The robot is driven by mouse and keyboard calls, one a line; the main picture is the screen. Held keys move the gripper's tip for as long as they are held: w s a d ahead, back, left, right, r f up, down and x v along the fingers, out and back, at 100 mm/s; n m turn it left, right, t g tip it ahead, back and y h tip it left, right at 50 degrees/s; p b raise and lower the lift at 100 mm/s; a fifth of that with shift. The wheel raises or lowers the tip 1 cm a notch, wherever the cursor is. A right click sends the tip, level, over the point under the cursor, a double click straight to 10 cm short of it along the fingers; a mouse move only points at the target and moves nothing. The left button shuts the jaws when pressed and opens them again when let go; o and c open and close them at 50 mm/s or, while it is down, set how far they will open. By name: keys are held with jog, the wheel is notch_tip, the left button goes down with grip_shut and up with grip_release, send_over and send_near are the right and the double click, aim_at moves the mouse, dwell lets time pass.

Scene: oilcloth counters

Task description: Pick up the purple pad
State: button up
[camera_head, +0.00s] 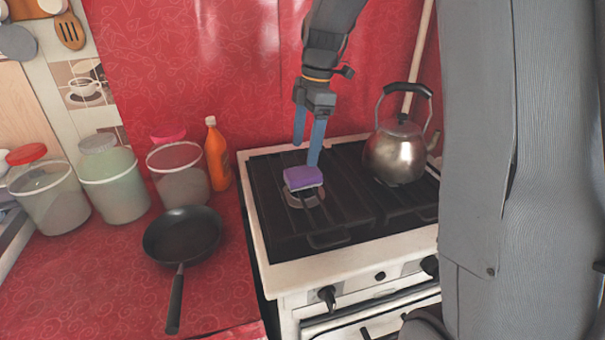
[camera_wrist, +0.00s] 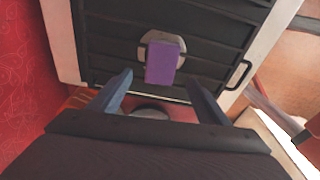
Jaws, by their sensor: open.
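The purple pad (camera_head: 303,177) lies on the left front burner area of the stove, over a round burner plate. In the wrist view the purple pad (camera_wrist: 165,60) shows beyond the fingertips, roughly centred between them. My gripper (camera_head: 308,152) has blue fingers and hangs above and just behind the pad in the head view. The fingers are spread apart with nothing between them, as the wrist view of my gripper (camera_wrist: 158,84) also shows. Whether a fingertip touches the pad is unclear.
The white stove (camera_head: 262,262) has dark grates. A metal kettle (camera_head: 398,152) stands on its right side. A frying pan (camera_head: 182,236), an orange bottle (camera_head: 217,155) and several lidded jars stand on the red counter to the left. A red wall is close behind.

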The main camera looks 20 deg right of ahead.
aim_at(303, 172)
notch_tip(303, 172, down, 7)
jog(key=shift+s+a+r+p, duration=0.1)
jog(key=shift+a+r+p, duration=0.05)
jog(key=shift+p, duration=0.7)
jog(key=shift+c, duration=0.4)
jog(key=c, duration=1)
